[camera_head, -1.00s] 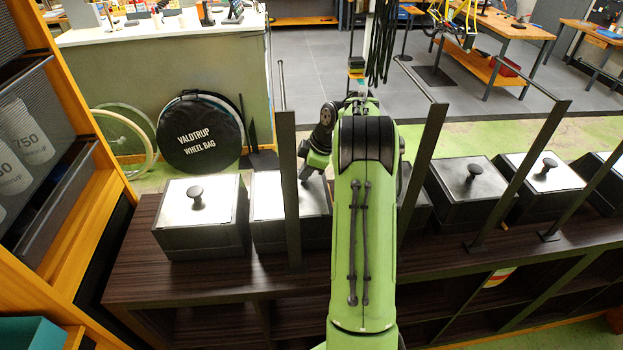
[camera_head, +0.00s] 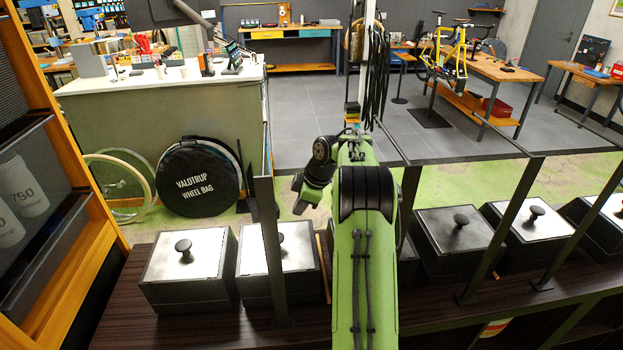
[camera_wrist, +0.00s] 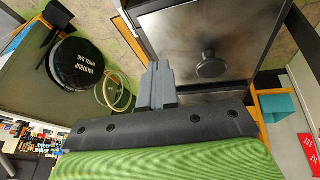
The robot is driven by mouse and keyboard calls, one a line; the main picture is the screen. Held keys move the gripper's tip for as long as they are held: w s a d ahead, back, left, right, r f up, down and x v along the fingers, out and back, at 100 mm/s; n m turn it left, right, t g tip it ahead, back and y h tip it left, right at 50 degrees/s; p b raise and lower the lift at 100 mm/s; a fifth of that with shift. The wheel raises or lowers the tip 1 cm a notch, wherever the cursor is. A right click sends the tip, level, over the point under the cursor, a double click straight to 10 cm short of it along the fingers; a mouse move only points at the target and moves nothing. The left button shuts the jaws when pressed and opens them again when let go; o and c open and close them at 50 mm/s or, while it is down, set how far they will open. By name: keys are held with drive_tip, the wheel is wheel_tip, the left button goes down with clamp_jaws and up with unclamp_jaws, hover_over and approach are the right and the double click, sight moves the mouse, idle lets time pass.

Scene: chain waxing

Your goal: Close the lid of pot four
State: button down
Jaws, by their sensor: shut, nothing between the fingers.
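Several dark metal pots with flat lids and dark round knobs stand in a row on a dark wooden shelf. Left of my arm are a far-left pot (camera_head: 160,290) and a second pot (camera_head: 258,289), both with lids lying flat. Right of my arm are a pot with a darker lid (camera_head: 441,223) and others beyond it, their lids also flat. My arm hides part of the row, and I cannot tell which is pot four. My gripper (camera_head: 298,207) is beyond the second pot. In the wrist view my gripper (camera_wrist: 158,85) is shut and empty, beside a knobbed lid (camera_wrist: 170,35).
Dark upright posts (camera_head: 272,250) with rails rise between the pots. An orange-framed rack (camera_head: 85,225) stands at the left. A wheel bag (camera_head: 199,177) leans against the counter beyond the shelf. Green and grey floor lies open behind the pots.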

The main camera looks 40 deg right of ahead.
drive_tip(key=w+d+r+p, duration=0.4)
drive_tip(key=shift+r, duration=0.3)
drive_tip(key=shift+d+f, duration=0.1)
